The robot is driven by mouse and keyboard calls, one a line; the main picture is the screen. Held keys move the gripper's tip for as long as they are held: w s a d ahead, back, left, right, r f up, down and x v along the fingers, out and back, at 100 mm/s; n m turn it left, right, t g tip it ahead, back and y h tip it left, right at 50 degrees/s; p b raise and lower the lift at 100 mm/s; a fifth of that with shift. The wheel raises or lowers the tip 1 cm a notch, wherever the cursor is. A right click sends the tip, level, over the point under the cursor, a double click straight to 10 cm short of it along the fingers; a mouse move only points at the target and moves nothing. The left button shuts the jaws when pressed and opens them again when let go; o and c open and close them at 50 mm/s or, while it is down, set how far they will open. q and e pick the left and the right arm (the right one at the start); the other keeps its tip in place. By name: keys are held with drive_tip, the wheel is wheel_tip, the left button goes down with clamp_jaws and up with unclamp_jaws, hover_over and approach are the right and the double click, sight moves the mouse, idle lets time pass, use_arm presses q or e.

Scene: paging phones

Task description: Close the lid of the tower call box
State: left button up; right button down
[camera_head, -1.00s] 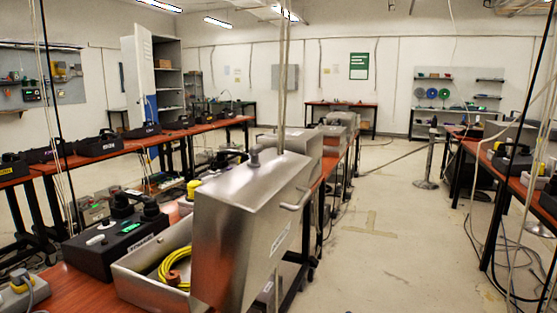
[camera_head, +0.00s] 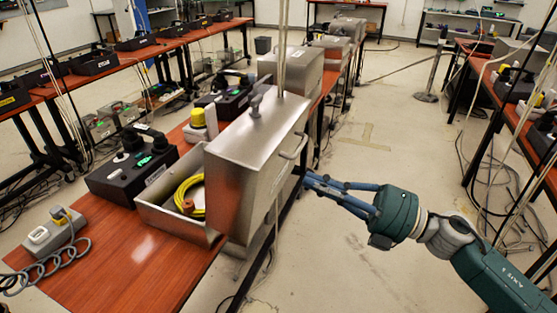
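The tower call box (camera_head: 170,221) is a metal box on the near red-brown bench, with a coiled yellow cable (camera_head: 188,196) inside. Its lid (camera_head: 257,160) stands swung open on the box's right side, upright and a little tilted, with a bar handle (camera_head: 294,147) on its right edge. My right gripper (camera_head: 312,181) comes in from the right at the lid's outer right side, below the handle. Its blue fingers point left at the lid; whether they touch it, and how far they are spread, I cannot tell. My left gripper is not in view.
The bench (camera_head: 150,262) also holds a black control box (camera_head: 132,167), a grey cabled unit (camera_head: 55,232) and a yellow-topped device (camera_head: 198,120). More metal boxes (camera_head: 292,68) stand behind the lid. The floor (camera_head: 365,180) right of the bench is mostly clear.

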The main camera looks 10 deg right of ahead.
sight(268, 163)
drive_tip(key=p+x, duration=0.3)
drive_tip(key=x, duration=0.5)
drive_tip(key=shift+w+a+r, duration=0.1)
drive_tip(key=shift+w, duration=0.05)
